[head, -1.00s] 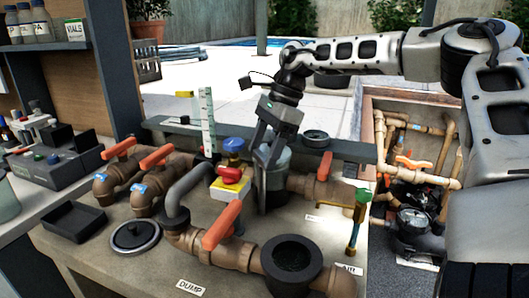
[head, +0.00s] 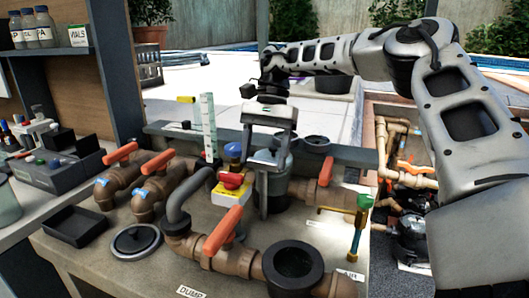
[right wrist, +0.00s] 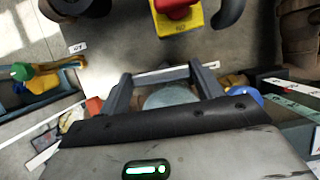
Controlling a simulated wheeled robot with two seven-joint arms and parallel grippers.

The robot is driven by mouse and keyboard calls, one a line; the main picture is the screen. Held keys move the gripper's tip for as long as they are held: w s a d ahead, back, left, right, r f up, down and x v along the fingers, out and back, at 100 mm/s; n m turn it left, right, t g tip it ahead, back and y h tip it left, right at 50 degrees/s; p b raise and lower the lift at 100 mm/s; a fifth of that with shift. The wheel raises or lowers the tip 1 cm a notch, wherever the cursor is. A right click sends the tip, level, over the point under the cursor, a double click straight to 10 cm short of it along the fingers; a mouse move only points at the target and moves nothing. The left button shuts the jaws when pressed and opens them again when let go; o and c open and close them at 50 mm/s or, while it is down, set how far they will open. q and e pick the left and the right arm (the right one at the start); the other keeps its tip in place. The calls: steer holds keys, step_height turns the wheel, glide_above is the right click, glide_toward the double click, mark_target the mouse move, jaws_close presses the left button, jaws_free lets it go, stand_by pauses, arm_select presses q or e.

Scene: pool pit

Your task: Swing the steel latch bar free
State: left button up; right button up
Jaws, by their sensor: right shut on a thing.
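The steel latch bar (head: 264,192) is a flat grey bar standing upright at the front of a grey canister (head: 281,185). Its top end is a light crosspiece, which also shows in the right wrist view (right wrist: 161,73). My right gripper (head: 265,160) has come down over the canister top, its two fingers apart with the crosspiece between their tips. It is shut on the bar. The round canister lid (right wrist: 170,97) shows between the fingers in the right wrist view. My left gripper is not in view.
Left of the bar is a red button on a yellow box (head: 232,184). Pipes with orange handles (head: 222,230) crowd the bench. A black ring socket (head: 292,264) is in front. A green-topped brass valve (head: 358,225) stands right. A white gauge strip (head: 208,125) stands behind.

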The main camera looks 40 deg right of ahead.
steer(key=shift+n, duration=0.4)
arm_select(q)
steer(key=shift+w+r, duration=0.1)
arm_select(e)
steer(key=o, duration=0.7)
arm_select(q)
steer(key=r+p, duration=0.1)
steer(key=p, duration=0.1)
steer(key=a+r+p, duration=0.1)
steer(key=p, duration=0.2)
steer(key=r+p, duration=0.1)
steer(key=p, duration=0.2)
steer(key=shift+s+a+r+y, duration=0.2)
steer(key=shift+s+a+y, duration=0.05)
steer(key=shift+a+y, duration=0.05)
arm_select(e)
steer(key=v, duration=1.6)
steer(key=shift+a, duration=0.2)
steer(key=shift+w, duration=0.1)
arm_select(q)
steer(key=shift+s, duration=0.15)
